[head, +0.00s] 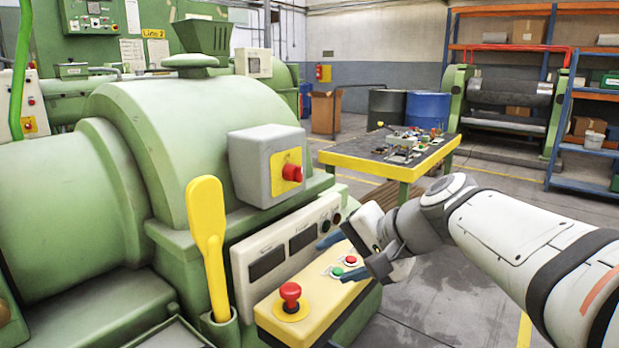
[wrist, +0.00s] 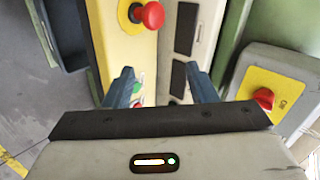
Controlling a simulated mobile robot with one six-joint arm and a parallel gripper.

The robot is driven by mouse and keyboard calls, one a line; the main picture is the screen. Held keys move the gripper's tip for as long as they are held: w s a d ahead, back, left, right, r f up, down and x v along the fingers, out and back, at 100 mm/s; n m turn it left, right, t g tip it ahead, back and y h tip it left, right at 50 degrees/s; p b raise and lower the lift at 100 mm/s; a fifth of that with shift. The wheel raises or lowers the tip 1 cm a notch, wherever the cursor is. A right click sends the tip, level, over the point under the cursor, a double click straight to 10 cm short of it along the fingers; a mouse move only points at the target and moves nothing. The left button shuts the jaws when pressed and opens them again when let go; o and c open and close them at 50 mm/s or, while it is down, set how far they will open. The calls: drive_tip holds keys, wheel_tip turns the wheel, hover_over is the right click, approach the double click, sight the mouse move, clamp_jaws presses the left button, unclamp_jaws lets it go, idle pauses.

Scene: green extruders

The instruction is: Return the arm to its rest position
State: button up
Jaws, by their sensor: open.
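My gripper (head: 342,256) is at the end of my white arm, which reaches in from the right in the head view. Its two blue-grey fingers are apart and nothing is between them. It is close to the yellow control panel, by a green button (head: 337,271) and a small red button (head: 350,259). In the wrist view my gripper (wrist: 162,82) is open over the panel, and its body hides part of the buttons. A red mushroom button (head: 290,293) stands at the panel's near end and also shows in the wrist view (wrist: 152,15).
The green extruder (head: 200,120) fills the left. A grey box with a red switch (head: 290,173) juts out above the panel. A yellow lever (head: 208,235) stands upright at the front. A yellow table (head: 365,163) with small parts is behind. Floor (head: 440,300) below my arm is clear.

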drive_tip(key=s+d+f+n+g+h+p, duration=0.1)
drive_tip(key=s+d+n+g+h+p, duration=0.2)
drive_tip(key=s+p, duration=0.9)
drive_tip(key=d+n+h+p, duration=0.1)
drive_tip(key=d+n+h, duration=0.2)
drive_tip(key=d+h, duration=0.2)
drive_tip(key=shift+s+d, duration=0.4)
drive_tip(key=shift+d, duration=0.5)
drive_tip(key=shift+f, duration=0.1)
drive_tip(key=shift+c, duration=1.6)
